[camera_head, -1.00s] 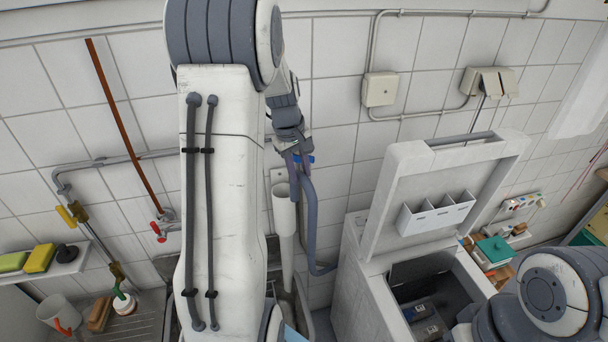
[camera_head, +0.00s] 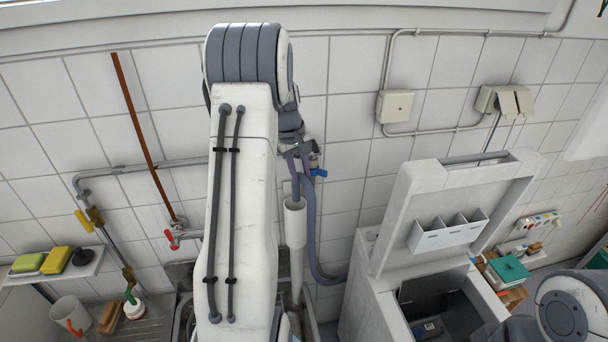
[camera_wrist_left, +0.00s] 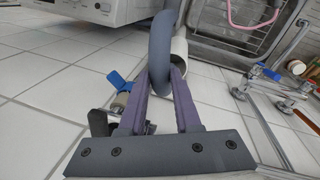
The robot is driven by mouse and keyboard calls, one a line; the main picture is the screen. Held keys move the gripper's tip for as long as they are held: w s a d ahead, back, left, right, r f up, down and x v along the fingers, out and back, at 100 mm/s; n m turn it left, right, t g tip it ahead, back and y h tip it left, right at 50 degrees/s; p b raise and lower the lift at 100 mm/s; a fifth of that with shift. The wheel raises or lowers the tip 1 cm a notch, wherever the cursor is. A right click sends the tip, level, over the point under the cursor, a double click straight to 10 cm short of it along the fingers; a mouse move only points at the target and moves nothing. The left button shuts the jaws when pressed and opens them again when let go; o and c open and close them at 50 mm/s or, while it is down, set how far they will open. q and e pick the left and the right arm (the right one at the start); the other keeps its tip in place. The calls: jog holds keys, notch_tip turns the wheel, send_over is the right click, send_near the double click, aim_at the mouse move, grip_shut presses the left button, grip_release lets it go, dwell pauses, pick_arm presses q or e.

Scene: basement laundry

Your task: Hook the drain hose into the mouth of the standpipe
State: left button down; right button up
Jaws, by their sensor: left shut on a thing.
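The grey drain hose (camera_head: 312,235) runs up from beside the lidded white machine and bends over at the top. My left gripper (camera_head: 301,164) is shut on the hose near this bend, just above the standpipe. The white standpipe (camera_head: 296,235) stands upright against the tiled wall, partly behind my left arm. The hose's short end comes down at the pipe's mouth; how deep it sits I cannot tell. In the left wrist view, the hose (camera_wrist_left: 162,50) lies between the purple fingers, with the white pipe (camera_wrist_left: 180,52) close behind it. My right gripper is out of view.
A blue-handled valve (camera_head: 318,172) sits on the wall right beside the left gripper. The white machine (camera_head: 400,262) with its lid raised stands right of the pipe. A red-handled tap (camera_head: 172,236) and a soap shelf (camera_head: 55,268) are left. My right arm is at lower right.

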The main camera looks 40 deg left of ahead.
pick_arm(q)
notch_tip(320, 180, down, 10)
jog(key=b, duration=0.6)
jog(key=shift+r+b, duration=0.25)
jog(key=shift+b, duration=0.05)
dwell(0.4)
